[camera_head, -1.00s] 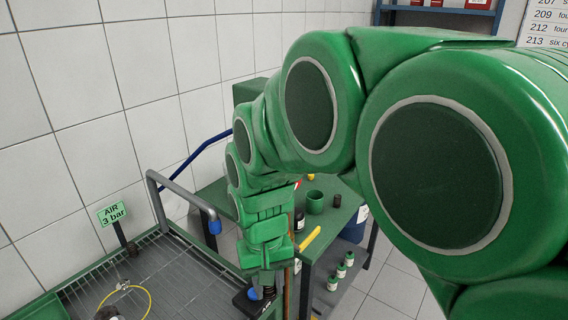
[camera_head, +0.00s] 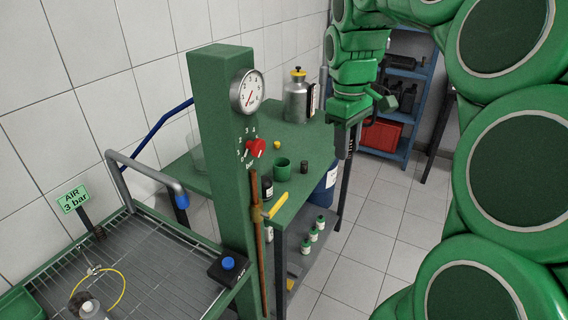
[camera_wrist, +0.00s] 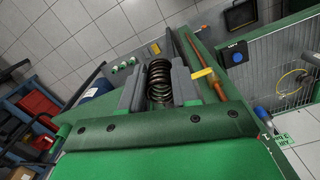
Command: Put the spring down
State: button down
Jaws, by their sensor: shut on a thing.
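A dark coil spring (camera_wrist: 159,80) sits between the two grey fingers of my gripper (camera_wrist: 158,88) in the wrist view. The fingers are shut on it from both sides. In the head view my gripper (camera_head: 346,138) hangs at the right of the green workbench (camera_head: 295,143), beside its right edge and above the tiled floor. The spring is too small there to make out clearly.
A green column with a pressure gauge (camera_head: 246,92), a red knob (camera_head: 256,148) and a yellow lever (camera_head: 277,206) stands left. A metal can (camera_head: 298,100) and green cup (camera_head: 282,169) stand on the workbench. A wire-grid tray (camera_head: 150,262) lies lower left. Blue shelving (camera_head: 413,90) stands behind.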

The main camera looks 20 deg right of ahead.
jog(key=w+d+r+m, duration=0.2)
jog(key=w+d, duration=0.3)
jog(key=w, duration=0.5)
jog(key=w+a+f, duration=0.1)
jog(key=w+f, duration=0.2)
jog(key=w, duration=0.4)
jog(key=w+a+f, duration=0.1)
jog(key=w+f, duration=0.2)
jog(key=w, duration=0.3)
jog(key=w+a+f+n, duration=0.1)
jog(key=w+a+f, duration=0.7)
jog(key=f, duration=0.2)
jog(key=w+a+f+n, duration=0.1)
jog(key=w+a+f, duration=0.65)
jog(key=f, duration=0.35)
jog(key=shift+t+y, duration=0.3)
jog(key=shift+s+a+f, duration=0.1)
jog(key=shift+a+f, duration=0.05)
jog(key=shift+f, duration=1.1)
jog(key=shift+w+a+f, duration=0.1)
jog(key=shift+a+f, duration=0.1)
jog(key=shift+f, duration=1.05)
jog(key=shift+s+a+f, duration=0.1)
jog(key=shift+a+f, duration=0.05)
jog(key=shift+f, duration=1.1)
jog(key=shift+f, duration=0.1)
